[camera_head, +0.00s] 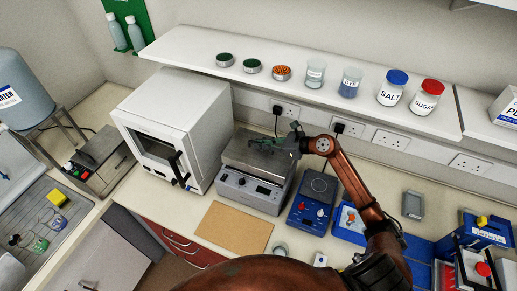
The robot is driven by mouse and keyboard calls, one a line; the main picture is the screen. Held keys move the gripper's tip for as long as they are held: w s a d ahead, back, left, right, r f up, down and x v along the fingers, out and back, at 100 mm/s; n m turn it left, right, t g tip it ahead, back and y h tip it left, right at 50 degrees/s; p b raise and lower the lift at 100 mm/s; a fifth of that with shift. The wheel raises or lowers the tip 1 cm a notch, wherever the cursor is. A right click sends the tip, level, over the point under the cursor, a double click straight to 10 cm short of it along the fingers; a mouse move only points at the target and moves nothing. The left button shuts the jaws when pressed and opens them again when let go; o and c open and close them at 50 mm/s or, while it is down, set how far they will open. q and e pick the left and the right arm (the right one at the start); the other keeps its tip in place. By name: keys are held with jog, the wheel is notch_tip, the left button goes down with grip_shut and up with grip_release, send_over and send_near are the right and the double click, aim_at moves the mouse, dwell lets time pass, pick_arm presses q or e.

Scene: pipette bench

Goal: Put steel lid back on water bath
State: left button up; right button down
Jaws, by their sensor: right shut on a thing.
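The water bath (247,190) is a grey box with a control panel on its front, on the bench right of the white oven. The grey steel lid (243,151) shows at its top, roughly level over the bath. I cannot tell whether it rests on the rim or is held just above it. My right gripper (275,144) reaches in from the right over the bath and is shut on the lid, apparently at its handle. The gripper hides the handle and part of the lid's right side. My left gripper is out of view.
The white oven (165,125) stands close on the left. A blue device (312,202) stands close on the right. A shelf (300,97) with jars and tins overhangs behind.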

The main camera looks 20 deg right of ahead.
aim_at(261, 151)
jog(key=shift+w+d+f, duration=0.2)
jog(key=shift+w+f, duration=0.25)
notch_tip(261, 151, down, 2)
jog(key=shift+f+p, duration=0.1)
jog(key=shift+p, duration=0.55)
jog(key=shift+f, duration=0.6)
jog(key=c, duration=2.5)
grip_release()
jog(key=shift+f+b, duration=0.1)
jog(key=shift+b, duration=0.25)
jog(key=o, duration=0.4)
jog(key=shift+s, duration=0.1)
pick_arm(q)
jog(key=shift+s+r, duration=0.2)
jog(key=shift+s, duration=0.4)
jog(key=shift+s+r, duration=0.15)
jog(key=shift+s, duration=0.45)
